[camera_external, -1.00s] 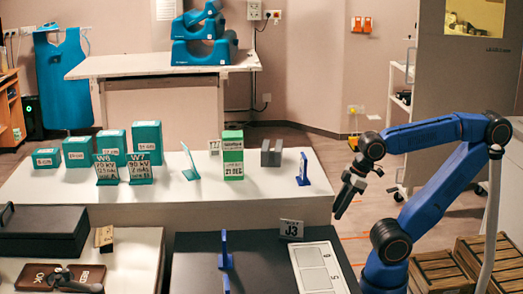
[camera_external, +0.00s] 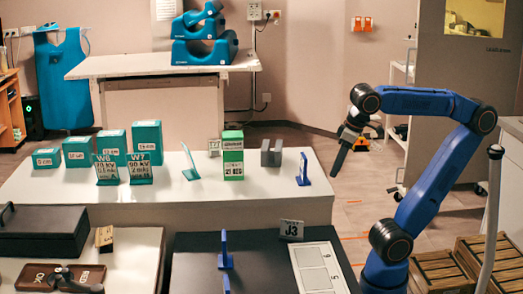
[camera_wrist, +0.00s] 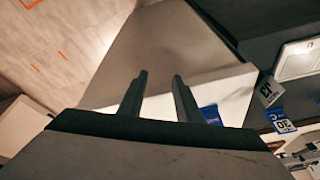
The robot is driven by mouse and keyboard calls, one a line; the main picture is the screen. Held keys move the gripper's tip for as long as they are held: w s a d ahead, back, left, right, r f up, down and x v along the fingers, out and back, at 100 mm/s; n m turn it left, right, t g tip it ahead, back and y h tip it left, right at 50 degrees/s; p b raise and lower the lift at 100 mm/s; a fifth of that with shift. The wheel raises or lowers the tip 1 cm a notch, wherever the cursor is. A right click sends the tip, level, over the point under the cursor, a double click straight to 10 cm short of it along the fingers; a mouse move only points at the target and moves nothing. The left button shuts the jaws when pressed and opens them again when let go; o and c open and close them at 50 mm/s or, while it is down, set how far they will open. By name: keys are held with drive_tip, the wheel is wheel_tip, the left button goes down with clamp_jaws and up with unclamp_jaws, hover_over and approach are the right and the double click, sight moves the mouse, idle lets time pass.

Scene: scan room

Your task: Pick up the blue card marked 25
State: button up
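My gripper (camera_external: 335,172) hangs in the air just right of the white table, pointing down. In the wrist view its two fingers (camera_wrist: 158,82) stand apart with nothing between them. A blue card (camera_external: 303,169) stands upright near the table's right end, left of my gripper. In the wrist view a blue card (camera_wrist: 210,114) shows on a pale surface, right of the fingers. Two other blue cards, one upper (camera_external: 225,250) and one lower (camera_external: 227,284), stand edge-on on the dark table. No 25 is readable on any card.
The white table (camera_external: 250,196) also holds a green block (camera_external: 232,156), grey blocks (camera_external: 271,153) and teal boxes (camera_external: 146,136). A J3 sign (camera_external: 291,230) and a white panel (camera_external: 318,265) are on the dark table (camera_external: 195,265). A card marked 30 (camera_wrist: 282,122) shows in the wrist view.

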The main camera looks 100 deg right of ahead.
drive_tip(key=w+a+r+m+g, duration=0.1)
drive_tip(key=w+r+m, duration=0.2)
drive_tip(key=r, duration=0.3)
drive_tip(key=w+a+r+m, duration=0.2)
drive_tip(key=w+r+m, duration=0.1)
drive_tip(key=r, duration=0.3)
wheel_tip(320, 180, up, 11)
drive_tip(key=m+g, duration=0.2)
drive_tip(key=m, duration=0.4)
hover_over(304, 155)
drive_tip(key=shift+y, duration=0.4)
drive_tip(key=shift+a+f, duration=0.15)
drive_tip(key=shift+f, duration=8.55)
clamp_jaws()
